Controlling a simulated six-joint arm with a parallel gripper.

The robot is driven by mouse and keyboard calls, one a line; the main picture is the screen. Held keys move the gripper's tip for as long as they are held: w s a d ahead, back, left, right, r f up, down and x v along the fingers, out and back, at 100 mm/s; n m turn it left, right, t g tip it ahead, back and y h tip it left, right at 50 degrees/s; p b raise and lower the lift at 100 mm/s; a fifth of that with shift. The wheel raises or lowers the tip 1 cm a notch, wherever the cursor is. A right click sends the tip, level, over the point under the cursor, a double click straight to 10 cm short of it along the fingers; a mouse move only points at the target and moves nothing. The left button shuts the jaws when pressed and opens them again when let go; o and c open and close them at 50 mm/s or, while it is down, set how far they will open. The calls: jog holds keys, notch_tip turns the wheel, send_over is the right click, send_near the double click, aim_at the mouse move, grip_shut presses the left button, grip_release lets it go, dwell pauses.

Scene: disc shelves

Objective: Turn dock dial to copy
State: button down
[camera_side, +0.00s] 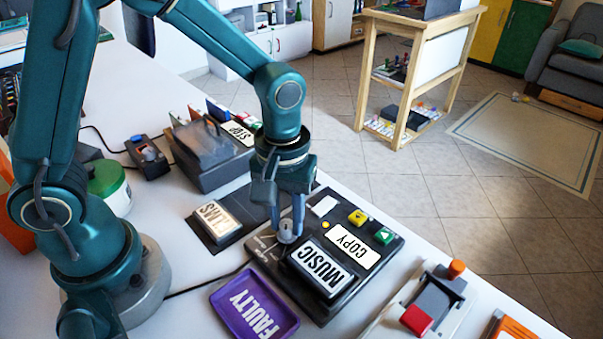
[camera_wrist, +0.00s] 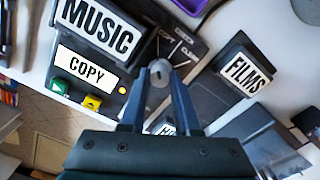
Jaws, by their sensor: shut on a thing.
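The dock (camera_side: 345,285) is a dark slab with a MUSIC cartridge (camera_side: 322,268), a COPY label (camera_side: 353,245), a yellow button (camera_side: 357,217) and a green button (camera_side: 384,236). The grey dock dial (camera_side: 287,236) sits at its left corner; it also shows in the wrist view (camera_wrist: 159,74). My gripper (camera_side: 290,225) points down over the dial. In the wrist view its two fingers (camera_wrist: 159,85) are shut on the dial, one on each side. Small printed words beside the dial include one that reads COPY; the dial's pointer direction is hard to tell.
A FILMS cartridge (camera_side: 219,217) lies on a dark pad left of the dock. A purple FAULTY tray (camera_side: 254,304) is in front. A grey bin (camera_side: 206,153) with a label stands behind. A device with a red block (camera_side: 415,319) is at right.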

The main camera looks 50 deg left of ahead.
jog(key=c, duration=0.6)
grip_release()
jog(key=shift+c, duration=0.2)
